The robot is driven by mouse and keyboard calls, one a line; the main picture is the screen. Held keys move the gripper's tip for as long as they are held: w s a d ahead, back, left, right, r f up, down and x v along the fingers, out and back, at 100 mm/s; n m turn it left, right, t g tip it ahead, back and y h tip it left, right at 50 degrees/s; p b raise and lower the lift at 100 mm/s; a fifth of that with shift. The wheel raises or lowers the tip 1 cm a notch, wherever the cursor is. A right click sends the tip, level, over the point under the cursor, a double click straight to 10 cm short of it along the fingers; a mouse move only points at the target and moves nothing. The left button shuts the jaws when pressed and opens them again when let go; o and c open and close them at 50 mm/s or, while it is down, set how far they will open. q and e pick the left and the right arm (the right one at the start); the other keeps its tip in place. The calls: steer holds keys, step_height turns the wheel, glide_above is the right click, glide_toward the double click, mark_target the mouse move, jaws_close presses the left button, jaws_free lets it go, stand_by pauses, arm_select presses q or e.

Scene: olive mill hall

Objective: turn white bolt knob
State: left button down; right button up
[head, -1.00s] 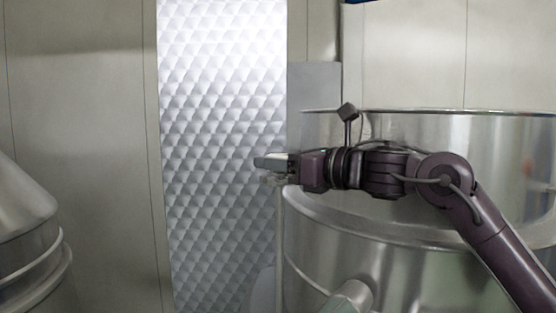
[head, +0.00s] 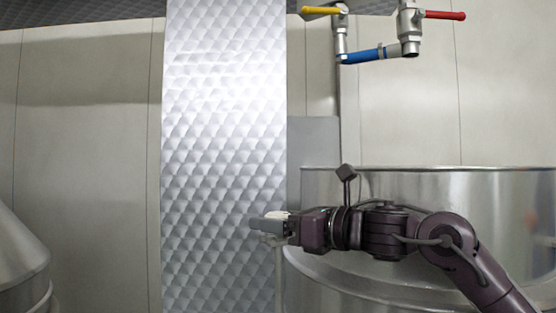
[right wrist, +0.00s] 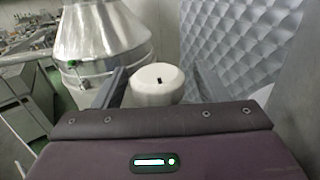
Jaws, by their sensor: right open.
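The white bolt knob (right wrist: 157,85) shows in the right wrist view as a round, pale cap with a small dark mark on top. My right gripper (right wrist: 160,78) is open, with one dark finger to the left of the knob and one to the right. I cannot tell whether either finger touches it. In the head view my right gripper (head: 265,223) points left in front of the quilted metal panel, and the knob is not clearly made out there. My left gripper is in neither view.
A large steel vat (head: 430,187) stands behind my right arm. The quilted metal panel (head: 225,120) is behind the gripper. Pipes with a yellow handle (head: 320,10) and a red handle (head: 445,15) hang above. A steel cone-topped vessel (head: 15,255) is at left.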

step_height(320, 180, up, 12)
steer(key=b, duration=0.1)
step_height(320, 180, up, 7)
steer(key=p, duration=0.2)
glide_above(277, 213)
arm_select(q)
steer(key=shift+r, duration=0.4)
arm_select(e)
steer(key=shift+w+d+r, duration=0.1)
steer(key=shift+w+r, duration=0.15)
steer(key=shift+w, duration=0.1)
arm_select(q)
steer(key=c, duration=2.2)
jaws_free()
